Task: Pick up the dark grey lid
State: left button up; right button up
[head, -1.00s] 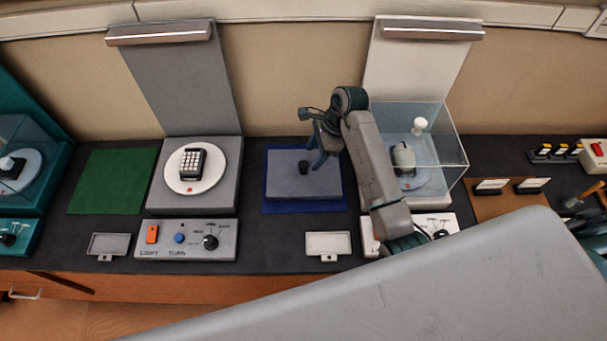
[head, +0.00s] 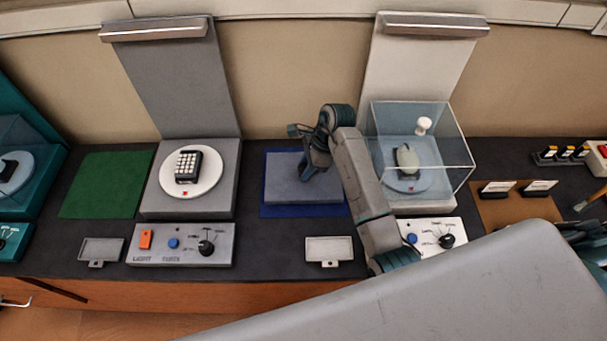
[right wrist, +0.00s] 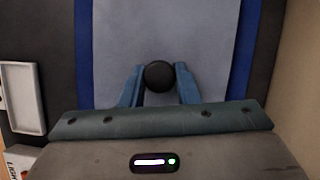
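The lid (head: 283,189) is a flat grey-blue slab with a round dark knob, lying on a dark blue mat. It also shows as a pale grey-blue panel in the right wrist view (right wrist: 200,40). My right gripper (head: 307,168) is over the lid and hides the knob in the head view. In the right wrist view the black knob (right wrist: 159,76) sits between the two fingers of my right gripper (right wrist: 159,72), which are apart, with almost no gap beside it. No firm grip on it is visible. My left gripper is not in view.
A clear display case (head: 440,130) stands just right of my right arm. A grey stand with a white turntable (head: 212,186) is left of the mat. A control box (head: 185,254) and a small tray (head: 330,250) lie along the front edge. A green mat (head: 105,185) is bare.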

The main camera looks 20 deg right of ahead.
aim_at(305, 166)
notch_tip(305, 166, up, 5)
jog(key=shift+w+r+b, duration=0.1)
jog(key=shift+b, duration=1)
notch_tip(305, 166, up, 4)
jog(key=shift+f+p, duration=0.1)
jog(key=shift+p, duration=0.8)
notch_tip(305, 166, up, 5)
jog(key=p, duration=0.5)
